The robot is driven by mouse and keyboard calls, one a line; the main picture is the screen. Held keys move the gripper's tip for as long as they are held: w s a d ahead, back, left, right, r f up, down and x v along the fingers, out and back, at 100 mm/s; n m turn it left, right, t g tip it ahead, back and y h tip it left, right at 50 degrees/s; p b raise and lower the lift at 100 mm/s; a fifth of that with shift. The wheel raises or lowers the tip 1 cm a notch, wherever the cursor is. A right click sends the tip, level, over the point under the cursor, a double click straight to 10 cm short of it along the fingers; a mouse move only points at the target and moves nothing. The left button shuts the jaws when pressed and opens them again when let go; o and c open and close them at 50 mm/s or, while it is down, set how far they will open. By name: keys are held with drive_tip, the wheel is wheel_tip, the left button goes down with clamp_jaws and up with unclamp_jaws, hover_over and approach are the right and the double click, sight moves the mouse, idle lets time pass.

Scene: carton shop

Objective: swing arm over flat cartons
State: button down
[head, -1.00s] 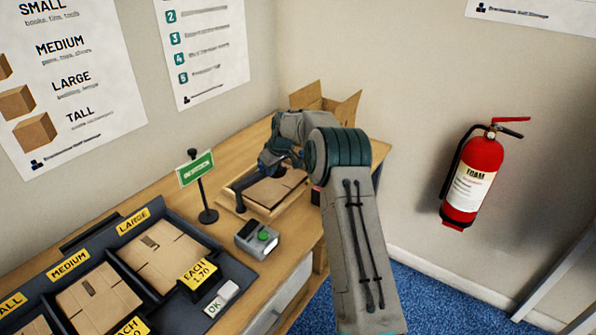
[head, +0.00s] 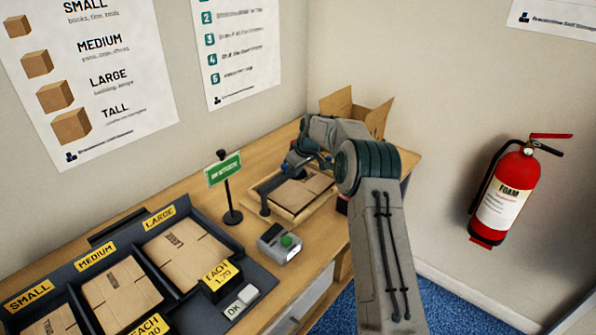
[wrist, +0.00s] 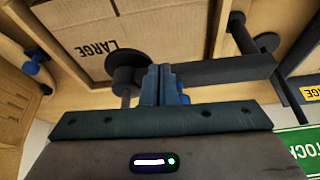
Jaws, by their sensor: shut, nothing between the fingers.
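In the head view, flat cartons lie in labelled bays of a dark rack: a large one (head: 187,252), a medium one (head: 120,292) and a small one (head: 58,322) at the lower left. Another flat carton (head: 304,190) lies in a wooden tray (head: 262,205) at the back of the counter. In the wrist view a flat carton printed LARGE (wrist: 95,40) lies beyond my fingers. My gripper (wrist: 166,75) is shut and empty, by a dark bar with round ends. In the head view my arm reaches over the tray and largely hides the gripper.
A green sign on a black stand (head: 231,190) and a grey box with a green button (head: 280,243) stand between rack and tray. An open carton (head: 355,110) stands at the back corner. A fire extinguisher (head: 508,195) hangs on the right wall.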

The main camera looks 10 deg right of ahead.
drive_tip(key=s+d+r+b, duration=0.2)
drive_tip(key=s+d+r, duration=0.3)
drive_tip(key=r, duration=0.4)
drive_tip(key=shift+s+r+b, duration=0.15)
drive_tip(key=shift+s+b, duration=0.2)
drive_tip(key=shift+s, duration=0.05)
